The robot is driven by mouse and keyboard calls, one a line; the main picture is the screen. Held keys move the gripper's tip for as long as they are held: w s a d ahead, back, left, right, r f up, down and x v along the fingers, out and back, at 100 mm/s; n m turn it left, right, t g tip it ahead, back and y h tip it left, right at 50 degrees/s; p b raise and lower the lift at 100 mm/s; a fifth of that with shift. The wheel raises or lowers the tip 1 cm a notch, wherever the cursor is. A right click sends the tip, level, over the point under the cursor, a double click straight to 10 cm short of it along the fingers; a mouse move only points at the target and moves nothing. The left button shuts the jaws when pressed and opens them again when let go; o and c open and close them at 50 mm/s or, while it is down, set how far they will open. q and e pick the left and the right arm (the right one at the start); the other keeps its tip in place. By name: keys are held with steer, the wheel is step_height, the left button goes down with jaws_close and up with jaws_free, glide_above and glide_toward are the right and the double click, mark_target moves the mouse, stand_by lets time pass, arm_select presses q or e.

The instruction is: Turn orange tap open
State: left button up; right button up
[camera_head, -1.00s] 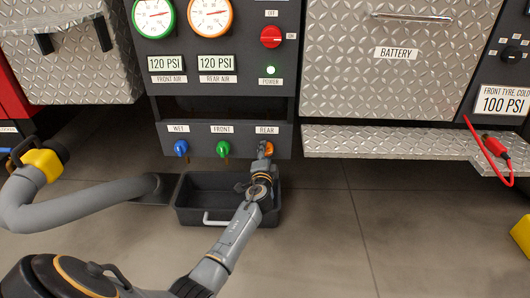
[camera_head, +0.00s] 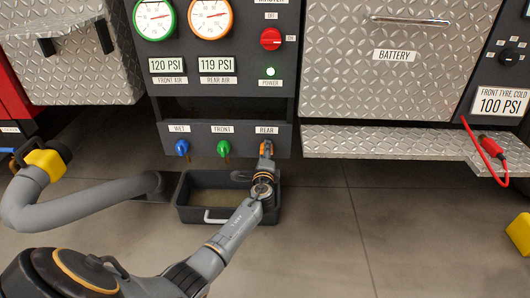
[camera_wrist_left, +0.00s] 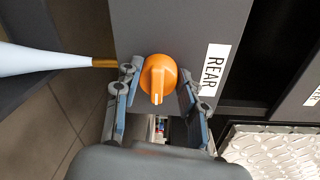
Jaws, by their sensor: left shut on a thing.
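The orange tap (camera_head: 266,148) sits under the REAR label on the dark panel, mostly hidden behind my left gripper (camera_head: 265,164) in the head view. In the left wrist view the round orange tap (camera_wrist_left: 158,75) shows between the two fingers of my left gripper (camera_wrist_left: 160,90), which is shut on it. The tap's ridge points down in that picture, away from the spout's direction. A pale bluish-white jet (camera_wrist_left: 40,58) spreads from the brass spout (camera_wrist_left: 105,62) at its left. My right gripper is not in view.
A blue tap (camera_head: 181,147) and a green tap (camera_head: 223,148) are left of the orange one. A dark tray (camera_head: 195,215) stands below. The rear gauge display (camera_head: 217,64) reads 119 PSI. A diamond-plate step (camera_head: 390,143) juts out at right.

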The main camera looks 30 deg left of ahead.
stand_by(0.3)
arm_select(q)
steer(key=o, duration=1.2)
steer(key=shift+w, duration=0.1)
steer(key=shift+c, duration=0.2)
steer(key=shift+d, duration=0.1)
steer(key=v, duration=1.2)
